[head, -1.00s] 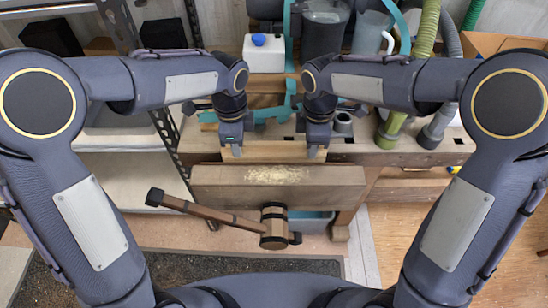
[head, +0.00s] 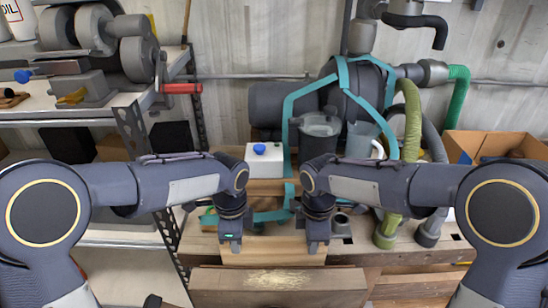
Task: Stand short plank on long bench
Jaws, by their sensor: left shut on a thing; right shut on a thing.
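A pale wooden short plank (head: 273,249) is held level between my two grippers in the head view. My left gripper (head: 234,246) is shut on its left end and my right gripper (head: 316,247) is shut on its right end. The plank is over the front part of the bench. I cannot tell whether it touches the bench top.
A thick vise board (head: 278,287) fronts the bench. A white canister with a blue cap (head: 264,160), a dark jug (head: 319,134), a grey pitcher (head: 361,140) and hoses (head: 411,140) crowd the back. A metal shelf (head: 125,120) stands at left, a cardboard box (head: 495,146) at right.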

